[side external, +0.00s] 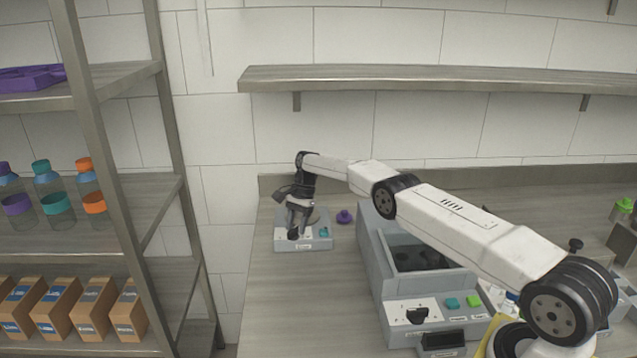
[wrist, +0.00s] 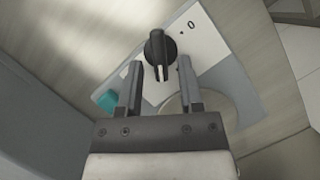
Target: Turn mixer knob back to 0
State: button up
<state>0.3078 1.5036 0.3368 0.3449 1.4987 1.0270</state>
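The mixer is a small grey box (side external: 318,244) at the back left of the counter, with a white panel and a teal button (side external: 323,233). Its black knob (wrist: 160,47) sits on the white panel, with a "0" mark (wrist: 191,25) to its upper right in the wrist view. The knob's narrow end points down the picture toward my gripper, away from the 0. My gripper (wrist: 162,80) is open, its two fingertips on either side of the knob's narrow end and apart from it. In the side view my gripper (side external: 299,210) is low over the mixer and hides part of it.
A purple object (side external: 344,217) stands right of the mixer. A larger grey machine (side external: 400,290) with its own black knob (side external: 417,315) and buttons is further right. A rack with bottles and boxes (side external: 55,305) is at left. The front-left counter (side external: 290,310) is clear.

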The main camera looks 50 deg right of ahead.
jog(key=shift+d+r, duration=0.1)
jog(key=shift+r, duration=0.1)
dwell(0.4)
jog(key=shift+v, duration=1.5)
notch_tip(320, 180, up, 7)
jog(key=shift+f, duration=0.25)
jog(key=t+h, duration=0.2)
jog(key=h, duration=0.7)
send_near(296, 227)
jog(key=shift+w+a+f, duration=0.2)
jog(key=shift+a+f, duration=0.2)
jog(key=shift+f, duration=0.2)
jog(key=shift+d+f, duration=0.1)
jog(key=shift+f, duration=0.05)
jog(key=shift+x, duration=3.7)
